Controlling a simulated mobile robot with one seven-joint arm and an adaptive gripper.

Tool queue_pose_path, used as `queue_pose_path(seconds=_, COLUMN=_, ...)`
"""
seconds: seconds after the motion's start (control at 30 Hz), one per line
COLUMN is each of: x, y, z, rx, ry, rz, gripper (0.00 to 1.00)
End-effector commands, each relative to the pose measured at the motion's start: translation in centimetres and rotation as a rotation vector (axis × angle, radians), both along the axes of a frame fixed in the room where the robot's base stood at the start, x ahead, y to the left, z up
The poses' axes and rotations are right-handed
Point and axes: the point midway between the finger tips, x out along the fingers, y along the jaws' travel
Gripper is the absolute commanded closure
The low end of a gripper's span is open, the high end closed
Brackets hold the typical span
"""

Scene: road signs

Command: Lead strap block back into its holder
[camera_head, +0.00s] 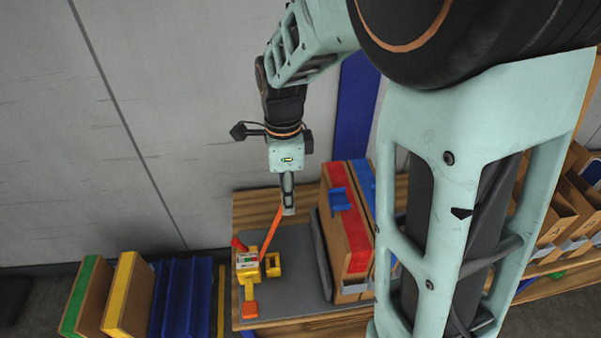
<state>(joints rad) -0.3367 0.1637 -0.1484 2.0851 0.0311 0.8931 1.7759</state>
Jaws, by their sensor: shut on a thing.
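My gripper (288,210) points down above the table and is shut on the upper end of an orange strap (272,230). Whatever sits at that end is mostly hidden by the fingers; I cannot make out a separate block there. The strap runs taut and slanted down to the left, to a yellow device (247,262) on a grey mat (298,262). The device has a whitish label on top, a red part at its upper left and an orange piece at its near end. A yellow bracket-like part (272,265), possibly the holder, is at its right side.
Upright boxes with red (345,215) and blue fronts stand right of the mat. Green- and yellow-edged panels (125,295) and blue racks (180,297) stand at the left. A grey wall is behind.

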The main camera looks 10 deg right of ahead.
Motion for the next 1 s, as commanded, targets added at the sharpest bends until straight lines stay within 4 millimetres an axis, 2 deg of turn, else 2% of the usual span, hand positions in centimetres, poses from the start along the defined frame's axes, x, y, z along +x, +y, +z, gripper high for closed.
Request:
queue_pose_path(seconds=0.37, x=0.2, y=5.5, z=-0.2, rx=0.0, ry=-0.001, rz=0.005, gripper=0.84)
queue_pose_path(seconds=0.5, x=0.7, y=5.3, z=-2.7, rx=-0.001, ry=0.002, rz=0.0, gripper=0.84)
queue_pose_path(seconds=1.0, x=2.6, y=5.2, z=-9.4, rx=0.0, ry=0.0, rz=-0.001, gripper=0.84)
